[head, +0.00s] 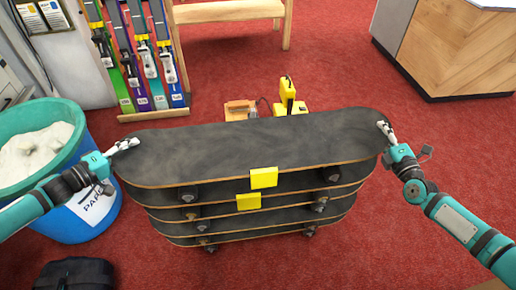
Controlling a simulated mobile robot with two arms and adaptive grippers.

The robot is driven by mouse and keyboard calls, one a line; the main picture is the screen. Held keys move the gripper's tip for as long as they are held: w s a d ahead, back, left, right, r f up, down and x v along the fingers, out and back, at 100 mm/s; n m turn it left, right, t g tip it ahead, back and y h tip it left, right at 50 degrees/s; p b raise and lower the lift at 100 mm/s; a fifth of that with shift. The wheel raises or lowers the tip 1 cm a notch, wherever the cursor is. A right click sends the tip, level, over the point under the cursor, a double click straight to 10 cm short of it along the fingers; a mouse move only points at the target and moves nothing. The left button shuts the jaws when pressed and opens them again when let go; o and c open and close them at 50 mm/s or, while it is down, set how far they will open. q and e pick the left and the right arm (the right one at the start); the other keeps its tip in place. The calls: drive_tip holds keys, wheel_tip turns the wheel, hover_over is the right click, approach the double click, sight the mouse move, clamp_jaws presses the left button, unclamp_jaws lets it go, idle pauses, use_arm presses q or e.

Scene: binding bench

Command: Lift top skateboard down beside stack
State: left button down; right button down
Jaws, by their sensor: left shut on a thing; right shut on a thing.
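The top skateboard (240,143) is a long dark deck with a light wood edge and a yellow tag (263,178) at its near edge. It lies level above the stack of similar skateboards (285,216); a second yellow tag (248,202) shows lower down. I cannot tell whether it touches the board below. My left gripper (131,143) is shut on the top board's left end. My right gripper (383,128) is shut on its right end. The fingertips are small in view.
A teal and blue bin (88,215) of white material stands left of the stack. A dark bag (75,274) lies at the bottom left. Yellow tools (290,97) sit behind the stack. A ski rack, bench and wooden counter (460,52) stand farther back. Red carpet (330,70) is clear at right.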

idle(0.4)
